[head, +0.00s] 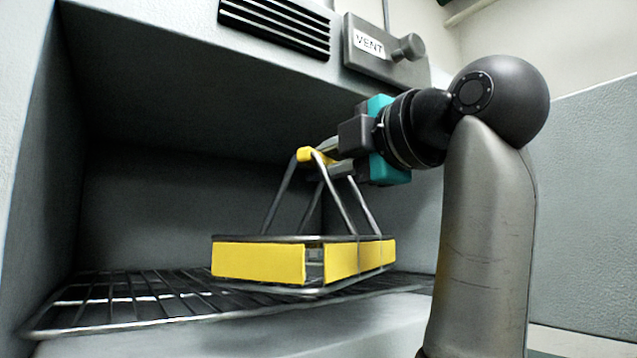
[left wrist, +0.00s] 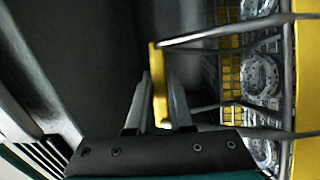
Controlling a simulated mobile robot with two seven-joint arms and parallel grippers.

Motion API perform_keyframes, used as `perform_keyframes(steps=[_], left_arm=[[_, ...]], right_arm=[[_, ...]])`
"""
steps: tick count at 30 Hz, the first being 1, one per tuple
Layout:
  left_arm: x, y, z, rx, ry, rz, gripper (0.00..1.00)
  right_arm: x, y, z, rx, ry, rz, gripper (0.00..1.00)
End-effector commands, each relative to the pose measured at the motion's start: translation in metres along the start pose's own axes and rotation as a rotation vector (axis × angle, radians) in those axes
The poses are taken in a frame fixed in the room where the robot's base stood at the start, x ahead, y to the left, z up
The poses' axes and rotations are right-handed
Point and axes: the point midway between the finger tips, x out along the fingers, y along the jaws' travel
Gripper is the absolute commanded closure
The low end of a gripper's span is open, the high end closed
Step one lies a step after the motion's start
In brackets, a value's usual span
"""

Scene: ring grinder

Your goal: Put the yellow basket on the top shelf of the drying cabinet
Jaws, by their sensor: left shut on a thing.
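The yellow basket (head: 258,262) has yellow side bands, a wire frame and a raised handle with a yellow grip. My left gripper (head: 322,152) is shut on that handle grip, which shows between the fingers in the left wrist view (left wrist: 159,85). The basket hangs upright below the gripper, inside the drying cabinet (head: 170,205). It is over a wire shelf (head: 110,300), and I cannot tell whether its base touches the wires. Metal ring-shaped parts (left wrist: 260,75) lie inside the basket. My right gripper is not in view.
The cabinet's left wall (head: 25,170) and sloped hood with a slotted vent (head: 275,25) enclose the space. A box marked VENT with a knob (head: 370,48) is on the hood above my gripper. The shelf's left part is bare.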

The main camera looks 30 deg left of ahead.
Motion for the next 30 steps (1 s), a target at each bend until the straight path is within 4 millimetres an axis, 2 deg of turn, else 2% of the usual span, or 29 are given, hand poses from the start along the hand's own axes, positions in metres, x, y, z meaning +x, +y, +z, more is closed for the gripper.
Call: perform_keyframes(steps=[9,23,24,30], left_arm=[[-0.005,-0.021,0.002,-0.004,-0.011,0.009,1.00],[-0.006,-0.027,0.002,-0.004,-0.013,0.008,1.00],[-0.005,-0.029,0.002,-0.003,-0.013,0.002,0.78],[-0.005,-0.028,0.002,-0.003,-0.012,0.003,0.55]], right_arm=[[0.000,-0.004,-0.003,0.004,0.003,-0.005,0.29],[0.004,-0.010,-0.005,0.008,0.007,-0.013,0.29],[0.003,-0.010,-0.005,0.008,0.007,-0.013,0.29],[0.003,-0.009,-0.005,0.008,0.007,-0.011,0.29]])
